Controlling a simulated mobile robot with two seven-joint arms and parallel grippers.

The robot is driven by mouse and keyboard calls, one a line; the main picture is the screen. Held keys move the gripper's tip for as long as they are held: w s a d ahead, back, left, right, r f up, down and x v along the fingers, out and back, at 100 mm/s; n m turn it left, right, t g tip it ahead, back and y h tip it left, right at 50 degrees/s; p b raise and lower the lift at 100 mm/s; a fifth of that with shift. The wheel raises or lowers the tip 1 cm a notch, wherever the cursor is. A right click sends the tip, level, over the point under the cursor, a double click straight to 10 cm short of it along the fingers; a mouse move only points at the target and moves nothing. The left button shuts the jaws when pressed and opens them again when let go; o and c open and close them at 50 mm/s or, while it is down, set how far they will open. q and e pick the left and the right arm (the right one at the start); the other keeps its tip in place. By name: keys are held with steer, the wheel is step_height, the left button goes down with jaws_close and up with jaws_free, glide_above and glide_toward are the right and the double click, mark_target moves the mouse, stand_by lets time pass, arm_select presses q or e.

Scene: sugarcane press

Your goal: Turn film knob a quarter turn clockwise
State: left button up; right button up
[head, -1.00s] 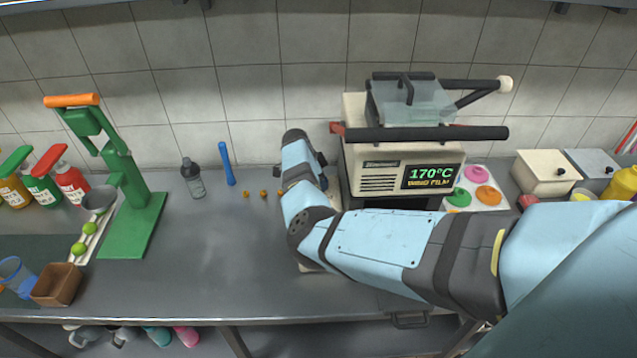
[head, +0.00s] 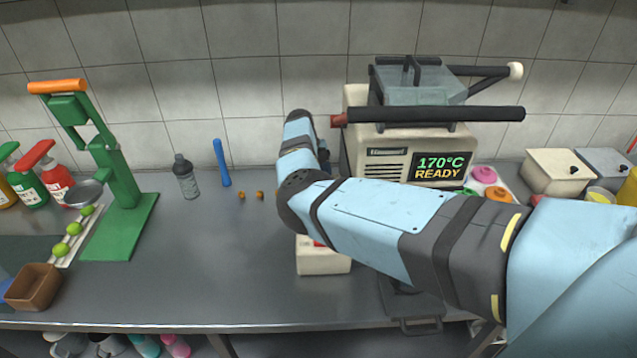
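The cream sealing machine (head: 387,153) stands at the back of the counter, with a lit display (head: 439,167) reading 170°C READY in green and yellow. A red knob-like part (head: 338,121) sticks out at its upper left side, at the end of a black roller (head: 430,114). I cannot tell for sure that this is the film knob. My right arm crosses in front of the machine from the right and bends up beside its left side. Its gripper is hidden, so its fingers and any contact do not show. My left gripper is out of view.
A white box with a bit of red (head: 323,260) sits below my arm's elbow. A green press (head: 122,190), a grey bottle (head: 186,177) and a blue stick (head: 221,163) stand to the left. Lidded boxes (head: 556,174) stand at right.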

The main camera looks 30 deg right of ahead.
steer(key=shift+m+y+b, duration=0.4)
steer(key=shift+m+b, duration=0.25)
steer(key=shift+m, duration=0.55)
steer(key=shift+b, duration=0.3)
steer(key=o, duration=0.9)
steer(key=shift+w, duration=0.1)
steer(key=b+v, duration=0.2)
steer(key=v, duration=1.1)
steer(key=shift+w+d+r, duration=0.15)
steer(key=shift+r, duration=0.25)
